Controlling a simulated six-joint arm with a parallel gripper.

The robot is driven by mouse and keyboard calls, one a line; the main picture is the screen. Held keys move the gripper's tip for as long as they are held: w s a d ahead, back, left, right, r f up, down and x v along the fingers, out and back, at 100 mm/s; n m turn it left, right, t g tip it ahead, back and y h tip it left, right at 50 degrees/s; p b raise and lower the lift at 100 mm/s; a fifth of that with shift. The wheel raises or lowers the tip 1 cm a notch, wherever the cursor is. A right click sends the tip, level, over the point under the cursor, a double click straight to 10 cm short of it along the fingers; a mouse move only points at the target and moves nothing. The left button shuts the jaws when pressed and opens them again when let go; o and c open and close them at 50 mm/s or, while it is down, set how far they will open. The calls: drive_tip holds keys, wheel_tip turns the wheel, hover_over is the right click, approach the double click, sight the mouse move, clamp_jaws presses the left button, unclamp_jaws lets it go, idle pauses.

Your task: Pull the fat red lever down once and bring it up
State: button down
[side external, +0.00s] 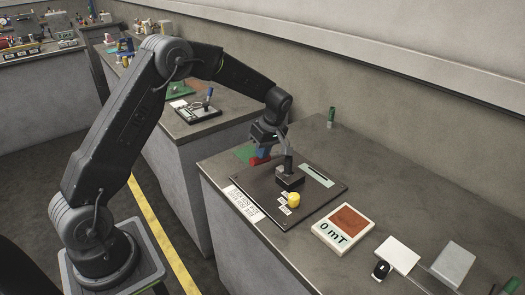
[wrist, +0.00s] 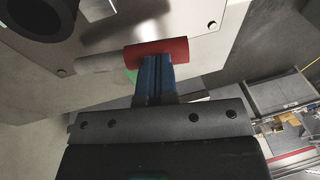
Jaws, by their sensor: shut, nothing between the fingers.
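The fat red lever (wrist: 178,48) is a red cylinder on a pale metal shaft in the wrist view, beside a flat plate. In the side view its red end (side external: 258,161) shows low at the back left edge of the dark fixture plate (side external: 255,199). My gripper (wrist: 156,60) has blue fingers, closed together with nothing held. Their tips overlap the lower edge of the red handle in the wrist view. In the side view my gripper (side external: 263,153) is just above the red end. The fingers hide part of the handle, and I cannot tell whether they touch it.
A black box with an upright stick (side external: 289,178) and a yellow knob (side external: 293,200) stand on the plate close to my gripper. A display reading 0 mT (side external: 343,230) lies to the right. A green-topped cylinder (side external: 331,117) stands behind.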

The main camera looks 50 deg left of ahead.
drive_tip(key=shift+s+f, duration=0.3)
drive_tip(key=shift+f, duration=0.3)
drive_tip(key=shift+s+f, duration=0.3)
drive_tip(key=shift+f, duration=0.25)
drive_tip(key=shift+r, duration=0.1)
